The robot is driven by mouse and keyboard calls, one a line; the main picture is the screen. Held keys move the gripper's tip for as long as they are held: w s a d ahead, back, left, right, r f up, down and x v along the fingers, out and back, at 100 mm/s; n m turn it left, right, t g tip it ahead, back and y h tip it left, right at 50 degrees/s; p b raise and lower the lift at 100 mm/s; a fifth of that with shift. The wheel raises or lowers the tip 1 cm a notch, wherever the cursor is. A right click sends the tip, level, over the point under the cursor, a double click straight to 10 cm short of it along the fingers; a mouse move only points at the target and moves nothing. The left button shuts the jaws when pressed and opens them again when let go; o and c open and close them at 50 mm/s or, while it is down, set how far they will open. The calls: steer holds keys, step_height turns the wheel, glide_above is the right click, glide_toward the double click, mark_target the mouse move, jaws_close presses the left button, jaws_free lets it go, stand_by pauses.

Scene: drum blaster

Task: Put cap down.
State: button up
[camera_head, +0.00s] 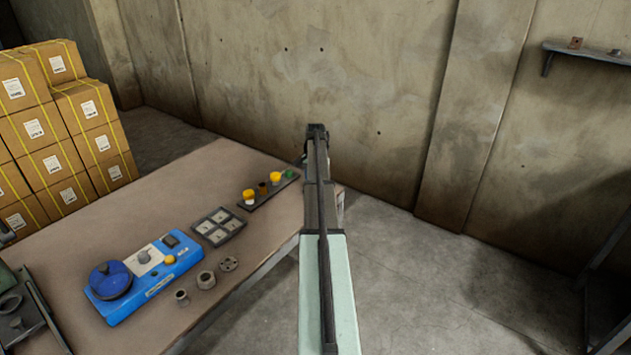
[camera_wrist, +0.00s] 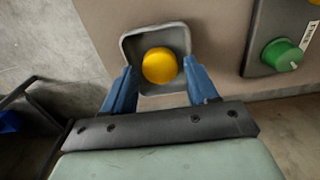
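A round yellow cap (camera_wrist: 160,66) shows in the wrist view, over or in a small grey square tray (camera_wrist: 130,47) at the table's edge. My gripper (camera_wrist: 161,72) has its two blue fingers apart, one on each side of the cap. A narrow gap seems to show between the cap and each finger. I cannot tell whether the cap rests on the tray's floor. In the head view my arm hides the cap and the tray.
A dark strip (camera_head: 265,193) with yellow, brown and green pieces lies on the table (camera_head: 120,210); its green knob (camera_wrist: 283,55) is right of the tray in the wrist view. A blue machine (camera_head: 150,275), a compartment tray (camera_head: 218,227) and grey metal parts lie further left.

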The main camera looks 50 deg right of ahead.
steer(key=shift+o, duration=0.9)
step_height(320, 180, up, 13)
steer(key=shift+r, duration=0.15)
stand_by(0.4)
